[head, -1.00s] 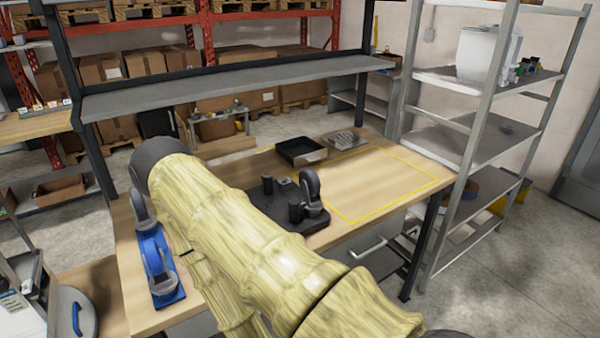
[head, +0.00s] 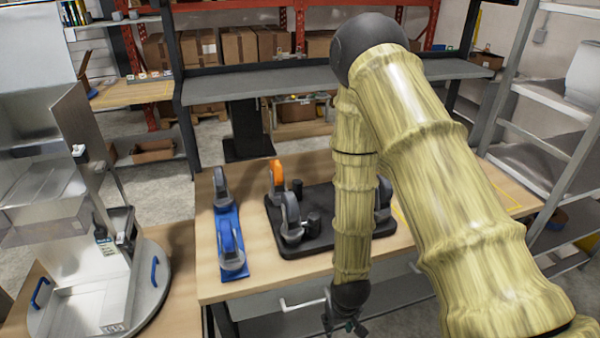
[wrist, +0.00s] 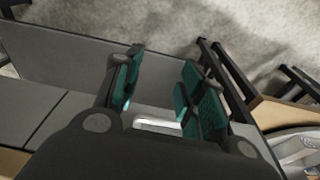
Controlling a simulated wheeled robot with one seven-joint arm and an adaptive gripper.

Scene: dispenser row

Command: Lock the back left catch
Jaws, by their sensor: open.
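A black base plate (head: 318,240) lies on the workbench. At its back left corner stands an upright catch-like part with an orange top (head: 277,176). A grey upright part (head: 291,219) stands at its front left, and another (head: 384,193) at its right shows partly behind my arm. The rest of the plate's right side is hidden by my arm. My gripper (head: 346,326) hangs low in front of the bench's front edge, apart from the plate. In the wrist view, my gripper (wrist: 162,88) has its teal-padded fingers spread, with nothing held.
A blue base (head: 231,222) with two grey wheel-like parts stands left of the plate. A pale bar (head: 300,304) sticks out below the bench front. A metal machine (head: 80,230) stands at the left, shelving (head: 560,140) at the right.

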